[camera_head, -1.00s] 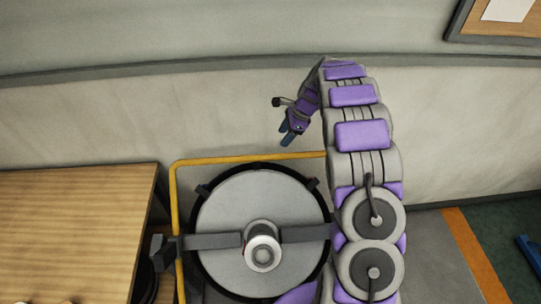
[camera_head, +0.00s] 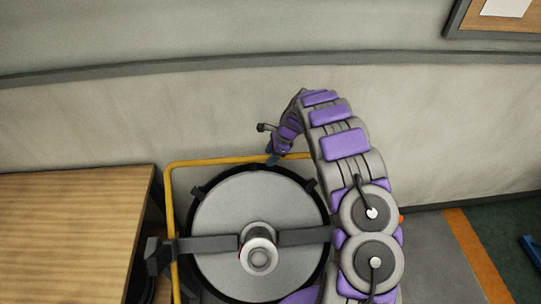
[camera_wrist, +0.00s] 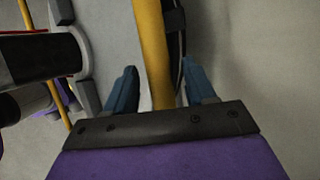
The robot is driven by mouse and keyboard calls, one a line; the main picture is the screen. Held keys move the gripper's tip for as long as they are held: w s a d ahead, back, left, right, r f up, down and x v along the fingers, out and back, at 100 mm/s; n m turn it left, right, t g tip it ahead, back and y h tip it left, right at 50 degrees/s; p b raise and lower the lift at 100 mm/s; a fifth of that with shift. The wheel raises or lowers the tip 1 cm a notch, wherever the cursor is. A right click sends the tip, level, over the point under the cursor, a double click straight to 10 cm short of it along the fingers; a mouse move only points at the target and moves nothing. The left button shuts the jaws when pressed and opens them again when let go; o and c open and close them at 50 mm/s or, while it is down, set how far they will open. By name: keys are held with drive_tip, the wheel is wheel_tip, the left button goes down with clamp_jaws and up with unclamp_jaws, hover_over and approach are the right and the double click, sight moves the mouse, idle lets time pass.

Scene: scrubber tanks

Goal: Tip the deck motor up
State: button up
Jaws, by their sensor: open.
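The round grey deck disc (camera_head: 225,205) has a dark rim. The motor (camera_head: 259,250), a short cylinder with a white ring, stands at its middle on a dark crossbar (camera_head: 212,243). A yellow tube frame (camera_head: 210,160) runs behind and left of the disc. My gripper (camera_head: 272,159) is at the frame's back bar, beyond the disc. In the wrist view, my open gripper (camera_wrist: 160,70) has its blue fingers on either side of the yellow bar (camera_wrist: 152,50). I cannot tell whether they touch it.
A wooden table (camera_head: 70,230) stands at the left, close to the frame. The pale wall (camera_head: 120,125) is behind. A noticeboard (camera_head: 495,18) hangs at the upper right. Grey floor with an orange stripe (camera_head: 472,255) lies to the right.

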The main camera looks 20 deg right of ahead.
drive_tip(key=shift+d, duration=0.15)
drive_tip(key=shift+c, duration=0.5)
drive_tip(key=shift+a, duration=0.5)
drive_tip(key=c, duration=0.6)
drive_tip(key=shift+d, duration=0.15)
clamp_jaws()
